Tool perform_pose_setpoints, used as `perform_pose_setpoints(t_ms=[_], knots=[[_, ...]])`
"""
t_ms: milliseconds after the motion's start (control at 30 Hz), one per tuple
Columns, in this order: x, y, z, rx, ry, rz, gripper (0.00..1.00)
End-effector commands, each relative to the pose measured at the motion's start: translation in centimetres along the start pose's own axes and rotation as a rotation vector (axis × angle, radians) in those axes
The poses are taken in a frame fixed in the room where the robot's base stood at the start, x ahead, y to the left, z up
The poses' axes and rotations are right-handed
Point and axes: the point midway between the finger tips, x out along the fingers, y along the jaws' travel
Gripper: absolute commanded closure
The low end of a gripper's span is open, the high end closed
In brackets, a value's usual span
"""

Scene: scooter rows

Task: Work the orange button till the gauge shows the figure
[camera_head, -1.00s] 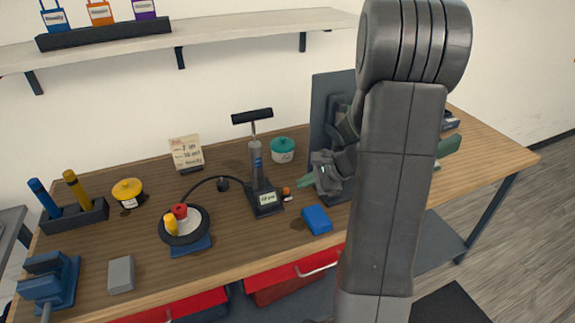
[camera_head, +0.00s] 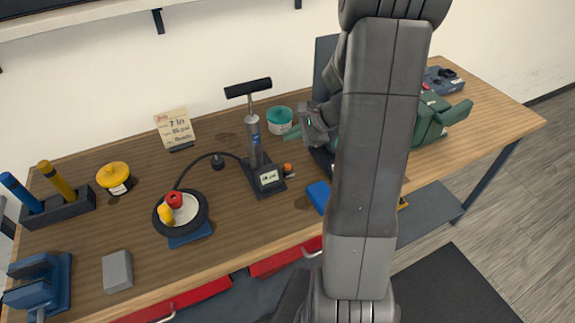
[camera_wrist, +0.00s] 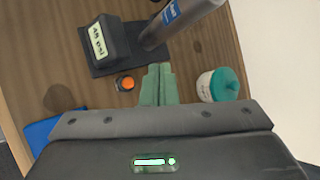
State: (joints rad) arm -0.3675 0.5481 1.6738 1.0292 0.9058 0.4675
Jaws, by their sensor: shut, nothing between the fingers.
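The orange button (camera_head: 287,168) sits on a small dark base beside the pump (camera_head: 254,140); it also shows in the wrist view (camera_wrist: 127,84). The pump's gauge (camera_head: 268,177) has a lit pale display. In the wrist view the gauge (camera_wrist: 97,42) seems to read in the forties of psi, the last digit unclear. A note card (camera_head: 175,128) stands behind, its handwriting too small to read surely. My gripper (camera_head: 292,133) has its green fingers shut and empty, above and behind the button. In the wrist view the fingers (camera_wrist: 158,84) are just right of the button, apart from it.
A teal-lidded tub (camera_head: 279,120) stands close to the fingers. A blue block (camera_head: 319,196) lies in front of the button. A hose runs from the pump to a small wheel (camera_head: 158,222) at left. My arm hides part of the bench's right side.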

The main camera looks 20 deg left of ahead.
Motion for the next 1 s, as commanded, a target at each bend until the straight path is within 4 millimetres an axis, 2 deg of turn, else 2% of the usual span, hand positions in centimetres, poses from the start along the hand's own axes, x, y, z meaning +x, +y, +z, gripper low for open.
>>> perform_pose_setpoints(t_ms=[267, 700, 1000], knots=[[1.7, 1.2, -1.2, 0.002, 0.0, 0.001, 1.0], [5.7, 4.2, -4.2, 0.001, 0.0, 0.0, 1.0], [6.1, 4.4, -4.4, 0.0, 0.0, 0.0, 1.0]])
